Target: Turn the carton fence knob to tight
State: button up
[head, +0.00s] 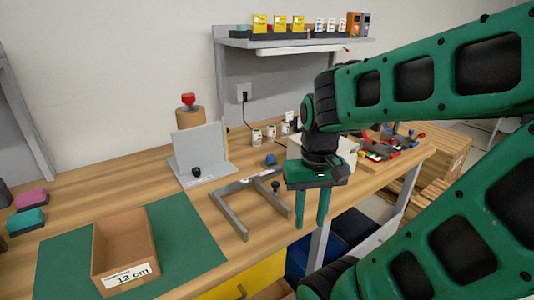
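A grey upright plate (200,148) stands on the workbench, with a black round knob (196,172) low at its front. A flat grey U-shaped frame (230,212) lies to its right, with another black knob (276,186) on its right bar. I cannot tell which is the carton fence, or how either knob is set. An open brown carton (103,242) labelled 12 cm sits at front left. My gripper (310,222) points down near the bench's front edge, just right of the frame. Its two green fingers are apart with nothing seen between them.
A green mat (190,235) lies under the carton. A brown cylinder with a red top (188,101) stands behind the plate. A blue knob-like piece (270,159) and small white jars (257,136) stand behind the frame. Red-handled tools (393,138) lie at right.

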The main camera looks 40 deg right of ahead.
aim_at(269, 158)
jog(key=z, duration=0.05)
jog(key=k, duration=1.15)
jog(key=z, duration=0.55)
jog(key=i, duration=0.9)
